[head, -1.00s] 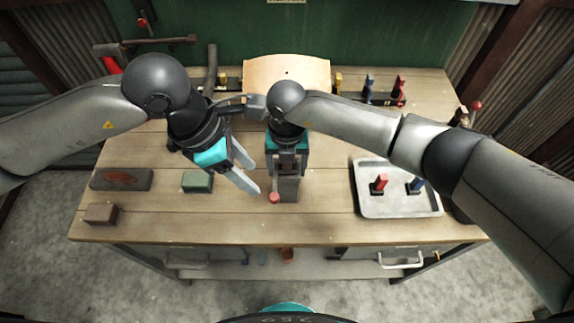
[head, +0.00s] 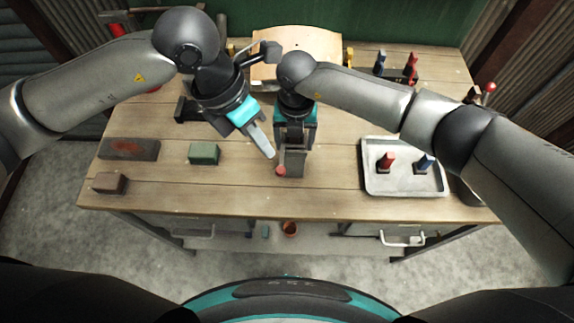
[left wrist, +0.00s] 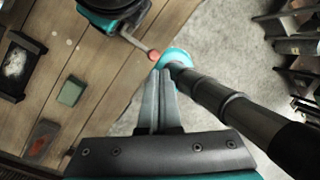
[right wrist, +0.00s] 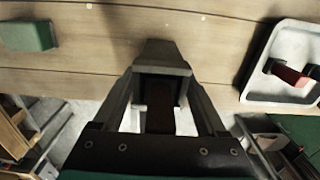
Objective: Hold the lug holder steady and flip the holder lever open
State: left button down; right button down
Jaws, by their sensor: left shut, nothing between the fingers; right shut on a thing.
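The lug holder (head: 293,163) is a grey block near the middle of the bench's front part. It also shows in the right wrist view (right wrist: 162,55). My right gripper (head: 292,150) comes down from above and is shut on it. The holder lever has a red knob (head: 280,171) at the block's lower left; the knob also shows in the left wrist view (left wrist: 154,55), with its thin arm running up and left. My left gripper (head: 270,152) is shut and empty, its fingertips just above and left of the knob. I cannot tell whether they touch it.
A green block (head: 204,153), a dark block with a red mark (head: 129,149) and a brown block (head: 109,183) lie at the left. A metal tray (head: 405,187) with red and blue lugs is at the right. A tilted board (head: 297,47) stands behind.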

pick_arm(q)
jog(key=d+n+g, duration=0.1)
jog(key=n, duration=0.5)
jog(key=d+n, duration=0.2)
jog(key=n, duration=0.4)
jog(key=s+d+r+n+g, duration=0.1)
jog(key=n, duration=0.5)
jog(key=shift+d+g+y, duration=0.25)
jog(key=shift+g+y, duration=0.05)
jog(key=shift+y, duration=0.1)
jog(key=x, duration=1)
jog(key=w+a, duration=0.2)
jog(key=a, duration=0.1)
jog(key=shift+w+f, duration=0.1)
jog(key=shift+w, duration=0.3)
